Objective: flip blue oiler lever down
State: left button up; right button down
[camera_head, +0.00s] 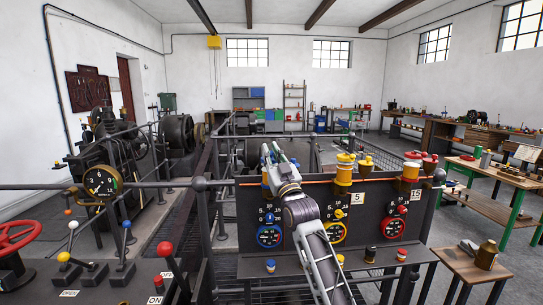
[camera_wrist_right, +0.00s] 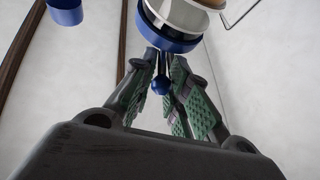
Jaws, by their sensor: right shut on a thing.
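The blue oiler (camera_wrist_right: 170,41) shows in the right wrist view as a white cup with a blue band at the top. Its lever ends in a dark blue ball (camera_wrist_right: 161,86) that sits between the green-padded fingers of my right gripper (camera_wrist_right: 162,72). The gripper is shut on the lever, just under the cup. In the head view my right gripper (camera_head: 275,157) is at the left end of the black panel (camera_head: 378,212), in front of the blue oiler's brass body (camera_head: 265,184). The lever is hidden there. My left gripper is out of view.
A yellow oiler (camera_head: 344,172) and a red oiler (camera_head: 409,172) stand farther right on the panel. Blue (camera_head: 268,236), yellow (camera_head: 334,233) and red (camera_head: 395,229) dials sit below. A control desk with a red-knobbed lever (camera_head: 165,249) is at lower left.

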jog(key=c, duration=1.4)
grip_release()
jog(key=shift+a, duration=0.15)
jog(key=shift+o, duration=0.2)
jog(key=shift+s+f, duration=0.1)
jog(key=shift+s, duration=0.05)
jog(key=v, duration=1.1)
jog(key=shift+s+f, duration=0.25)
